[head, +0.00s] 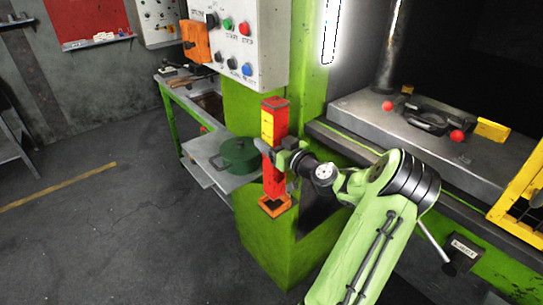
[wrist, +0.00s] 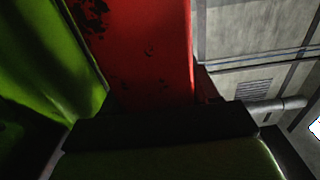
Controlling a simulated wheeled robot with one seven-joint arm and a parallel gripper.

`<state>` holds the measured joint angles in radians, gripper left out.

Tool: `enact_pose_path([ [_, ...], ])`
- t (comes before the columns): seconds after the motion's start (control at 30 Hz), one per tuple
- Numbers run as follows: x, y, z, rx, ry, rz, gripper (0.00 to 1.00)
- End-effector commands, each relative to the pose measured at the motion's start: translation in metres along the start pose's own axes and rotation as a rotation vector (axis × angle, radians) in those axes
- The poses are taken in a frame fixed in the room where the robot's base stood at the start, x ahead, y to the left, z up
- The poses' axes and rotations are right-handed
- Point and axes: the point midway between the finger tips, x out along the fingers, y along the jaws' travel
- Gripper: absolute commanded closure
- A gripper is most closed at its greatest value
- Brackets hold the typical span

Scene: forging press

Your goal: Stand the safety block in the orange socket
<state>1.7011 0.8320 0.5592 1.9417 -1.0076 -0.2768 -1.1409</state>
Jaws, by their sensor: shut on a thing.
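The safety block is a tall red bar (head: 274,182) with a yellow band near its top, standing upright in the head view. My gripper (head: 275,152) is shut on it at about mid-height, coming from the right. The orange socket (head: 276,207) is on the green press frame at the block's lower end. The block's foot lines up with the socket's opening; I cannot tell whether it is inside or just above. In the wrist view the red block (wrist: 150,50) rises beyond the dark gripper (wrist: 160,125), and the socket is not seen.
A control panel (head: 240,45) with buttons hangs above. The press bed (head: 400,130) on the right holds dark tools with red knobs and a yellow block (head: 491,130). The floor at left is clear.

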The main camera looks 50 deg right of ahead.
Motion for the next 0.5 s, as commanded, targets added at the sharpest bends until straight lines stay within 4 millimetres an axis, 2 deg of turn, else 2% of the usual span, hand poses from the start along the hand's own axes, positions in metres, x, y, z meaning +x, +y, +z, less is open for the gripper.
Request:
enact_pose_path([
  [0.27,0.000,0.000,0.026,0.001,0.007,0.001,1.00],
  [0.4,0.000,0.000,0.051,0.003,0.007,0.001,1.00],
  [0.5,0.002,0.003,0.057,-0.002,0.009,0.001,1.00],
])
